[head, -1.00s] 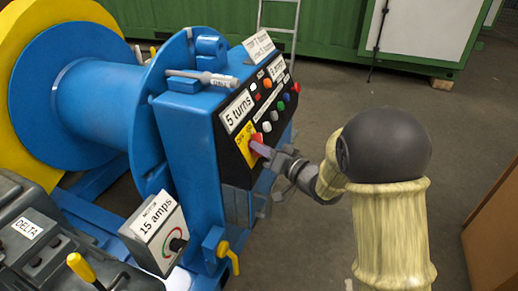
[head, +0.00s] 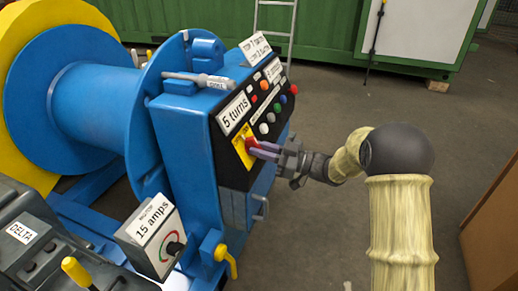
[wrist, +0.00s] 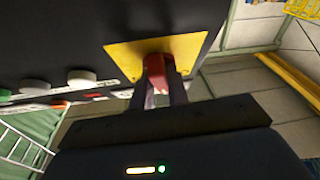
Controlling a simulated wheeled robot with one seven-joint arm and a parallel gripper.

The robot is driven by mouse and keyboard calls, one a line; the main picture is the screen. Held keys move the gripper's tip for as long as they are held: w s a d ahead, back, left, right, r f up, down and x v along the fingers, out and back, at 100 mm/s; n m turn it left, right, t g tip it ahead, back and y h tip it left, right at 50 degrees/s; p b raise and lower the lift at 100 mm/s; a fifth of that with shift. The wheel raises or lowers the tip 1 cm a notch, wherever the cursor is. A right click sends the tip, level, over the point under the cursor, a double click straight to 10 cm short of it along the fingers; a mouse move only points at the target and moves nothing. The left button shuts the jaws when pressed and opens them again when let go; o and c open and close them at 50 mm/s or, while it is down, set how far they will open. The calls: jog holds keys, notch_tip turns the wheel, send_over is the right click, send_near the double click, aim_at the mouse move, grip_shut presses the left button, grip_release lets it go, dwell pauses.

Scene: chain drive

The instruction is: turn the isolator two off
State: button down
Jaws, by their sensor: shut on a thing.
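The isolator is a red handle (wrist: 157,72) on a yellow plate (wrist: 150,50) on the black control panel. In the head view the yellow plate (head: 242,152) sits under the "5 turns" label, and the red handle (head: 252,143) shows just at the fingertips. My gripper (head: 258,149) reaches in from the right, its fingers shut on the red handle. In the wrist view my gripper's fingers (wrist: 162,88) sit on both sides of the handle. The fingers hide part of the handle and plate, and I cannot read the plate's markings.
The panel (head: 235,135) carries several buttons, with a white one (head: 264,129) close to the isolator. The blue winch drum (head: 80,95) is at left. A "15 amps" motor box (head: 155,232) and a yellow-handled valve (head: 225,255) are below.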

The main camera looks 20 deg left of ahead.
jog(key=n+g, duration=0.1)
jog(key=n, duration=0.1)
jog(key=n+g+p, duration=0.1)
jog(key=n, duration=0.1)
jog(key=n+g+h, duration=0.1)
jog(key=n+g, duration=0.1)
jog(key=shift+w+d+r+n, duration=0.1)
jog(key=shift+w+r+n, duration=0.05)
jog(key=shift+w+n, duration=0.2)
jog(key=shift+w+n+g+h+p, duration=0.1)
jog(key=shift+n+g+h+p, duration=0.85)
jog(key=shift+n, duration=0.9)
jog(key=c, duration=1.4)
grip_release()
jog(key=shift+o, duration=0.2)
jog(key=p+v, duration=0.4)
jog(key=v, duration=1.3)
